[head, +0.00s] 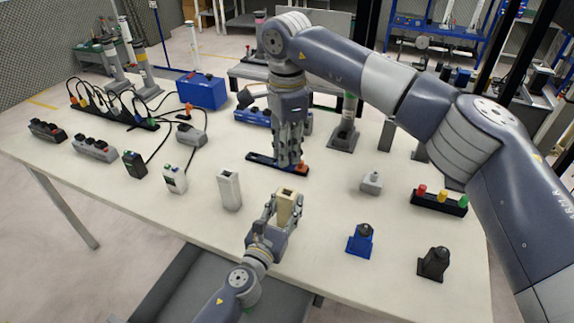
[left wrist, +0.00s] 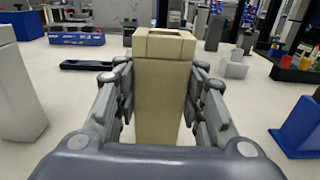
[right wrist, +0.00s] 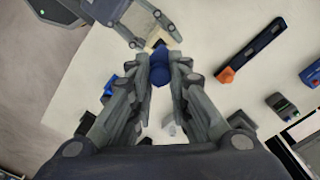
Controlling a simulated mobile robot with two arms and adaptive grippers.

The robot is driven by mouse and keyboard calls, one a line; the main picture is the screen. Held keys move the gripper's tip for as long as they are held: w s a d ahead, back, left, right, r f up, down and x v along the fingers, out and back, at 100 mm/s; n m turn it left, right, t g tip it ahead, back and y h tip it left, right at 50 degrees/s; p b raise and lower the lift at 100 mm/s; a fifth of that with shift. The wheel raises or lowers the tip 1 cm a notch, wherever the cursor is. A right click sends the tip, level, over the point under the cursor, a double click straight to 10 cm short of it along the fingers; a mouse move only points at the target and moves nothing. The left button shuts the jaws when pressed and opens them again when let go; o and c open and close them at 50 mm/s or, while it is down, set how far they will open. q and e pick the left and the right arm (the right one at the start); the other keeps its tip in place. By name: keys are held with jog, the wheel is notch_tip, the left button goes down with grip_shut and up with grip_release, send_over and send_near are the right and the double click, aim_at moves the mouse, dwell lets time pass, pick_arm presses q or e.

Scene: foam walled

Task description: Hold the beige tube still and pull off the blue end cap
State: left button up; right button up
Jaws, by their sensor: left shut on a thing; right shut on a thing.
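The beige tube (head: 290,210) stands upright near the table's front edge, with a dark opening in its top. My left gripper (head: 284,208) is shut around it from the front; the left wrist view shows the tube (left wrist: 163,95) between the fingers. My right gripper (head: 288,160) points down above and behind the tube in the head view. In the right wrist view it is shut on the blue end cap (right wrist: 159,70), which is off the tube. The beige tube top (right wrist: 157,42) shows just past the cap there. The cap is hidden by the fingers in the head view.
A black bar with an orange end (head: 258,158) lies behind the tube. A pale hollow block (head: 230,190) stands to its left. A blue block (head: 361,240), a black block (head: 434,264) and a grey block (head: 372,182) stand to the right. Bare tabletop lies between them.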

jog(key=shift+r, duration=0.6)
pick_arm(q)
jog(key=o, duration=1.2)
